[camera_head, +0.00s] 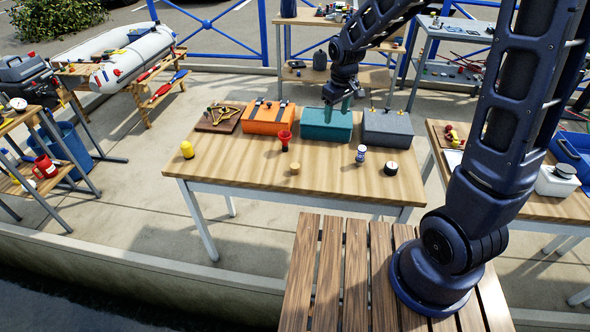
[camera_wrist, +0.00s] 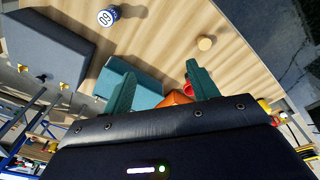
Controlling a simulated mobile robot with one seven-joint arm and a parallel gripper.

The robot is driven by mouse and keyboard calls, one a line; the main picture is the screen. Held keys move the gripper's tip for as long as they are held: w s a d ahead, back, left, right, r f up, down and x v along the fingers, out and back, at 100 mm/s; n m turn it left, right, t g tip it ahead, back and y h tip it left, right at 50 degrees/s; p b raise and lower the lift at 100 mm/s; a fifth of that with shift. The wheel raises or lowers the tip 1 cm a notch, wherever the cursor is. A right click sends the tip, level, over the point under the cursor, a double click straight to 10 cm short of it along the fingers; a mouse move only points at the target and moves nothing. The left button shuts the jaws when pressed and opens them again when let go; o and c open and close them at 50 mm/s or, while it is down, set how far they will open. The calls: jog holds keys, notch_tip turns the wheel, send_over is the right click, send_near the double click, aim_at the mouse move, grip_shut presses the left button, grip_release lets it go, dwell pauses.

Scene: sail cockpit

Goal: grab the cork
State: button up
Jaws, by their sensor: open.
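The cork (camera_head: 295,168) is a small, short tan cylinder standing on the wooden table near its front edge, left of the middle. It also shows in the wrist view (camera_wrist: 206,43), up and right of the fingers. My gripper (camera_head: 342,106) has teal fingers and hangs over the back part of the table, above the teal box. In the wrist view my gripper (camera_wrist: 157,80) is open, its fingers apart with nothing held between them. The cork is clear of both fingers.
On the table (camera_head: 230,173) stand a red cup-like item (camera_head: 285,139), a blue-and-white can (camera_head: 361,154), a black-and-white round item (camera_head: 392,169) and a yellow item (camera_head: 187,150). Orange (camera_head: 266,121), teal (camera_head: 325,125) and grey (camera_head: 388,128) boxes line the back. Bare wood surrounds the cork.

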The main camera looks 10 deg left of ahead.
jog(key=s+a+f+n+g, duration=0.1)
jog(key=s+a+f+n, duration=0.2)
jog(key=a+f, duration=0.9)
send_over(295, 165)
jog(key=shift+h, duration=0.3)
jog(key=shift+s+d+f, duration=0.1)
jog(key=shift+d+f, duration=0.05)
jog(key=shift+f, duration=1.25)
jog(key=shift+d+f, duration=0.15)
jog(key=shift+f, duration=1.25)
jog(key=shift+a+f, duration=0.15)
jog(key=shift+f, duration=1.1)
jog(key=shift+a+f, duration=0.15)
jog(key=shift+f, duration=1.1)
jog(key=c, duration=1.1)
